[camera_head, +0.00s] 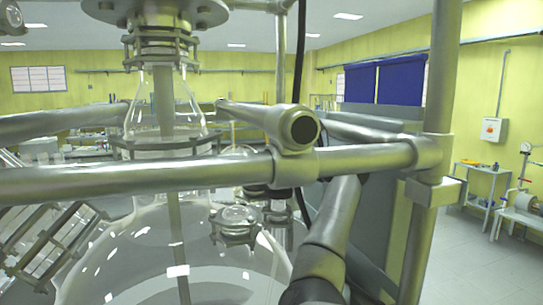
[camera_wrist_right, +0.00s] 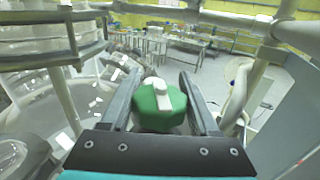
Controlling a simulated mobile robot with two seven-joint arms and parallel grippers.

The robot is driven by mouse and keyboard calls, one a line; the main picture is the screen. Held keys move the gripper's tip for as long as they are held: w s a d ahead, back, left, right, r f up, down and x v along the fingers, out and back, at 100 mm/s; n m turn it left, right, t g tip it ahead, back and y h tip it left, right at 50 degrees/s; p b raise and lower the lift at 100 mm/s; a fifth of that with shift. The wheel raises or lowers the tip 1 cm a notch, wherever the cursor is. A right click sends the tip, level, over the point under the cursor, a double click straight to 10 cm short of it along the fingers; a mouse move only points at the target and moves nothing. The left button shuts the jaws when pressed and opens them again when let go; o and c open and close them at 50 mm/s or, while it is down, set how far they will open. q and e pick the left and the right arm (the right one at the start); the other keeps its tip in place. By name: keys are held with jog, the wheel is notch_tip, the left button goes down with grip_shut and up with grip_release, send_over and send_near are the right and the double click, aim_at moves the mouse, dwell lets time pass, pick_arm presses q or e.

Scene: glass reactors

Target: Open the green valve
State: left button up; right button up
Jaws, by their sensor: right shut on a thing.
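The green valve (camera_wrist_right: 158,112) is in the middle of the right wrist view, a green knob with a white bar across its top. My right gripper (camera_wrist_right: 157,80) has one dark finger on each side of the knob and is shut on it. The lower part of the valve is hidden behind the gripper's base plate. In the head view I cannot make out the valve or either gripper.
A large glass reactor vessel (camera_head: 130,255) stands close in front in the head view. A metal rail (camera_head: 130,178) crosses before it and joins an upright post (camera_head: 432,130). A bench (camera_head: 485,180) stands at the right, with clear floor (camera_head: 470,270) before it.

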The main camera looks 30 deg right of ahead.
jog(key=shift+a+n+g+y, duration=0.1)
jog(key=shift+n+g+y, duration=0.2)
jog(key=shift+n+y, duration=0.45)
jog(key=shift+s+y, duration=0.1)
jog(key=shift+y, duration=0.35)
jog(key=o, duration=1.4)
jog(key=shift+m+h, duration=0.35)
jog(key=shift+h, duration=0.25)
